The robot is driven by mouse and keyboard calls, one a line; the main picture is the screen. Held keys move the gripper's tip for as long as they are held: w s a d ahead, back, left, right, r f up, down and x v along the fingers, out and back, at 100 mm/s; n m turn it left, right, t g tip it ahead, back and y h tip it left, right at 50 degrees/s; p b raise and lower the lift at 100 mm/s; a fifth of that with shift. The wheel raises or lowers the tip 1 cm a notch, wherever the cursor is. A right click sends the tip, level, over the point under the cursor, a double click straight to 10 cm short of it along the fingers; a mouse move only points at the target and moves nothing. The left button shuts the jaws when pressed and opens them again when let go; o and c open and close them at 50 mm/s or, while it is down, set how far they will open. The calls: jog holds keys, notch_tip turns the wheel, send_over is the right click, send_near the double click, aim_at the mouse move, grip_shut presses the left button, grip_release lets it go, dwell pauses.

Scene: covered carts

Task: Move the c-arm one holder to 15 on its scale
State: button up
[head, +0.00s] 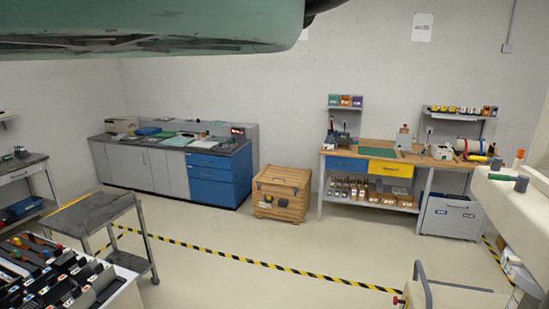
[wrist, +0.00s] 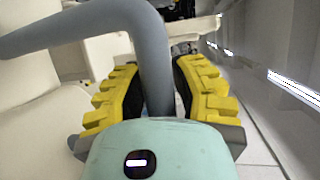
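In the wrist view, my gripper (wrist: 158,72) has its two yellow fingers with dark inner pads on either side of a thick grey bent bar (wrist: 150,50). The bar runs in from the left, bends at the top and drops between the fingers. Contact on both sides of the bar is unclear. Cream machine bodywork (wrist: 35,110) lies left of the gripper. In the head view, a cream machine (head: 505,205) with grey and orange parts stands at the right edge. I see no readable scale or clearly identifiable c-arm one holder. My gripper is not visible in the head view.
A low cream unit with a grey rail (head: 420,285) and red knob is at the bottom right. A grey cart (head: 90,212) and a tool-filled tray (head: 60,280) are at left. A wooden crate (head: 282,192) and workbench (head: 400,163) line the back. Mid-floor is open beyond striped tape.

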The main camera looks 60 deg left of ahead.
grip_shut()
dwell(0.8)
